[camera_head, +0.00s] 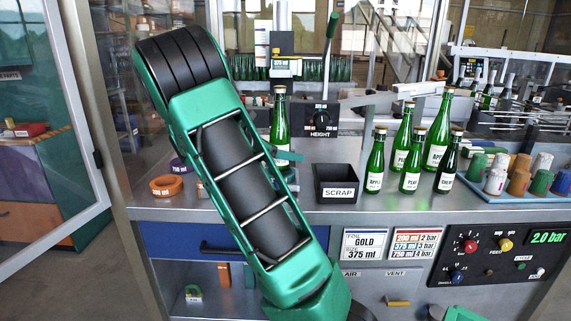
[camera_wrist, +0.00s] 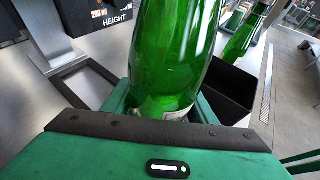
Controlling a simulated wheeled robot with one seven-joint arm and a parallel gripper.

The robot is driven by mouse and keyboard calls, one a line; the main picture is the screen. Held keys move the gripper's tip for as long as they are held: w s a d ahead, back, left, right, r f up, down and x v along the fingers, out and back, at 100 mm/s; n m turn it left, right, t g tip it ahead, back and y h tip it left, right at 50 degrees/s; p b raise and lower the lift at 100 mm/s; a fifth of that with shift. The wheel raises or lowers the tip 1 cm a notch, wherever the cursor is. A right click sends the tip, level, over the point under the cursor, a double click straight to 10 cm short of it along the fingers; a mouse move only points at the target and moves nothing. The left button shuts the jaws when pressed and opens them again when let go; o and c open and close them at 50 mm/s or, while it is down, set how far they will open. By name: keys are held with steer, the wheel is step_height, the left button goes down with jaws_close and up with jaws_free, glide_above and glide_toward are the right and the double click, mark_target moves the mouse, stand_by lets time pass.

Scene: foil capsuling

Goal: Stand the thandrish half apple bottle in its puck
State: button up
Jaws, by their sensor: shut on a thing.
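A green glass bottle with a tan stopper (camera_head: 279,125) is held upright in my gripper (camera_head: 288,157), in front of the height unit. It fills the middle of the wrist view (camera_wrist: 172,50), between the fingers of my gripper (camera_wrist: 165,105). Its label is too small to read in the head view and mostly hidden in the wrist view. Its base is hidden in both views, so I cannot tell what is under it. An orange ring-shaped puck (camera_head: 166,187) lies on the bench at the left, with a purple puck (camera_head: 180,165) behind it, partly covered by my arm.
A black SCRAP bin (camera_head: 337,186) stands just right of my gripper. Several green bottles stand further right, the nearest labelled apple (camera_head: 375,162). A blue tray (camera_head: 500,192) of coloured cups is at the far right. The height unit (camera_head: 322,120) rises behind.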

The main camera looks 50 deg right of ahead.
mark_target(289, 162)
steer(key=shift+f, duration=1.5)
steer(key=o, duration=1.8)
steer(key=shift+f, duration=0.1)
steer(key=v, duration=1.2)
